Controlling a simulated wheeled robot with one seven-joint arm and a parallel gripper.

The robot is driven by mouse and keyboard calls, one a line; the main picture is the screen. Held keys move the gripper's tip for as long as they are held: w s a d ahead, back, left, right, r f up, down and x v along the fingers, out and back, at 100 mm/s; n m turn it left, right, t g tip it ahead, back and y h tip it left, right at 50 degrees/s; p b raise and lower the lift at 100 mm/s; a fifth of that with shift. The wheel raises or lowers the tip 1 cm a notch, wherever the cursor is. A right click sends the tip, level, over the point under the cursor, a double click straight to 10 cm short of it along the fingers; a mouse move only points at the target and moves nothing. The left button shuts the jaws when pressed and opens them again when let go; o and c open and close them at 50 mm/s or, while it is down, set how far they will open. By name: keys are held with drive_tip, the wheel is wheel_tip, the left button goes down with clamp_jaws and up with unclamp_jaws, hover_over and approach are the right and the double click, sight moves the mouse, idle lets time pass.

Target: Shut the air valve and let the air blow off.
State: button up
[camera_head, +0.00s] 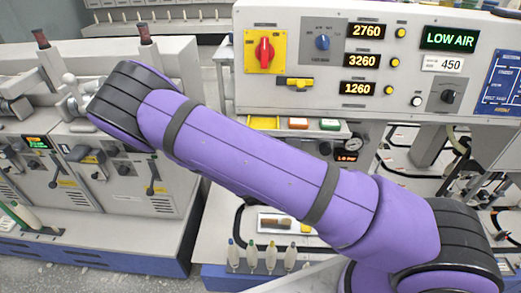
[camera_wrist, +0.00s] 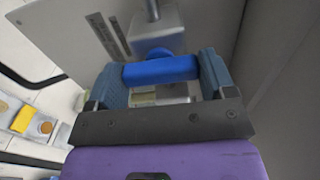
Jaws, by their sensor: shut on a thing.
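In the wrist view my gripper (camera_wrist: 161,72) has its two blue-grey fingers at the two ends of a blue valve handle (camera_wrist: 160,69), shut on it. The handle lies crosswise in the picture, roughly across the line of the metal pipe (camera_wrist: 152,10) that runs into the grey valve body (camera_wrist: 155,42). My gripper and the valve are hidden in the head view, where my purple arm crosses the middle. The panel sign (camera_head: 450,37) reads LOW AIR in green.
The control panel (camera_head: 290,90) stands above my arm, with a red knob (camera_head: 264,52) on a yellow plate. Bobbins (camera_head: 252,256) stand at the front below my arm. Machine units (camera_head: 130,190) fill the left. A grey wall (camera_wrist: 285,90) stands close right of my gripper.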

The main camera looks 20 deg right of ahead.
drive_tip(key=shift+n, duration=0.3)
drive_tip(key=o, duration=0.9)
drive_tip(key=shift+s, duration=0.1)
drive_tip(key=v, duration=1)
drive_tip(key=shift+s+a, duration=0.1)
drive_tip(key=shift+s, duration=0.25)
drive_tip(key=shift+s+a, duration=0.1)
